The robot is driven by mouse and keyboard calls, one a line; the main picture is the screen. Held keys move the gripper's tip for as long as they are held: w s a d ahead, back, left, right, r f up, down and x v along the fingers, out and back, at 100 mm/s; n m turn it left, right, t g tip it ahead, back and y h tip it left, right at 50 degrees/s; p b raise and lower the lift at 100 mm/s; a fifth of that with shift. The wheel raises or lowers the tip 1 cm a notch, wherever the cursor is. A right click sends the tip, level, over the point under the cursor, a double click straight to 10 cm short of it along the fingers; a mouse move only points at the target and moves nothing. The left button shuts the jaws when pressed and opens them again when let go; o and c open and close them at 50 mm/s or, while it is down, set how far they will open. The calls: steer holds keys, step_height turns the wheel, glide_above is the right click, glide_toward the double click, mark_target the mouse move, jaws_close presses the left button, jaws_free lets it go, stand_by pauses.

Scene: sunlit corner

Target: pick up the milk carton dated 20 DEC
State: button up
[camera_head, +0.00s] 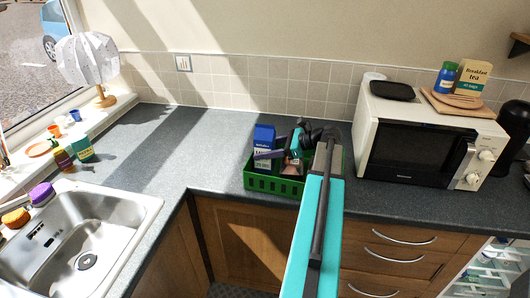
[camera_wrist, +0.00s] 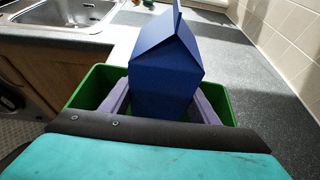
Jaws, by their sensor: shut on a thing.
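A blue milk carton (camera_head: 264,139) with a gabled top stands upright in a green crate (camera_head: 272,184) on the worktop. In the wrist view my gripper (camera_wrist: 160,103) shows one finger at each side. The carton's lower part is hidden.
A white microwave (camera_head: 425,140) stands right of the crate, with a board, a tea box (camera_head: 472,77) and a blue jar on top. A steel sink (camera_head: 82,235) is at the left. The worktop between sink and crate is clear. A tiled wall runs behind.

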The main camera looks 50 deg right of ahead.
mark_target(263, 128)
steer(key=shift+r+b, duration=0.9)
steer(key=shift+r, duration=3.75)
steer(key=shift+r, duration=0.15)
